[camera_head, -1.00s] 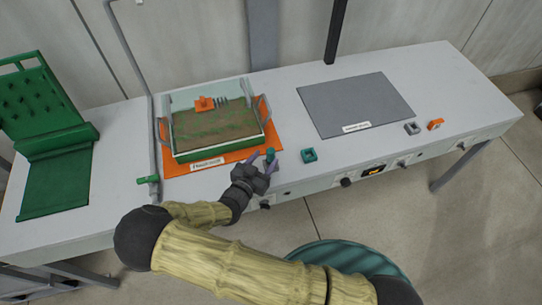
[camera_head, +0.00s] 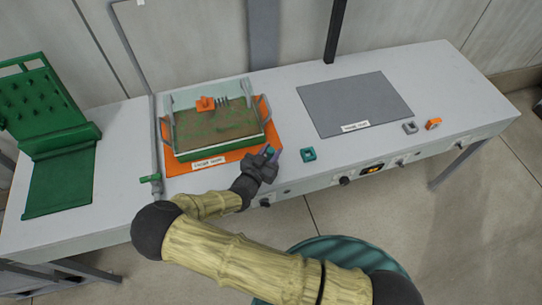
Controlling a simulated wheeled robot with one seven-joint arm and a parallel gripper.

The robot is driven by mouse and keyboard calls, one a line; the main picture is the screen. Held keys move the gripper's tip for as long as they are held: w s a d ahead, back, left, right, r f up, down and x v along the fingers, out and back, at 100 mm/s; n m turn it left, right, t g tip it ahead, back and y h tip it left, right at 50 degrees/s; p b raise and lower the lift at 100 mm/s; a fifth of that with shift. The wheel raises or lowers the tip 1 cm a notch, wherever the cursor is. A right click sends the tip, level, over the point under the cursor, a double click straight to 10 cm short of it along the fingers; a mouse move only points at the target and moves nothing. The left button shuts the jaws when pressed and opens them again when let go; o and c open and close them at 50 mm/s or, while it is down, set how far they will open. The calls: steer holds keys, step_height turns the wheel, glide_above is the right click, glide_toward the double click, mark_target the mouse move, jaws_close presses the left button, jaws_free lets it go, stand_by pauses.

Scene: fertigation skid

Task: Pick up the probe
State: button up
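An orange piece (camera_head: 205,104) beside a row of grey prongs (camera_head: 223,101) lies on the soil in the tray, behind my gripper. My dark wrist hides part of the bench edge.
The soil tray (camera_head: 220,146) with raised side handles stands on an orange mat (camera_head: 275,142). A bare grey mat (camera_head: 355,103), a grey holder (camera_head: 410,127) and an orange piece (camera_head: 434,123) are farther right.

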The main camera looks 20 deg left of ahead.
steer(key=c, duration=0.6)
steer(key=shift+o, duration=0.2)
steer(key=shift+r+b, duration=1)
steer(key=shift+r, duration=4.05)
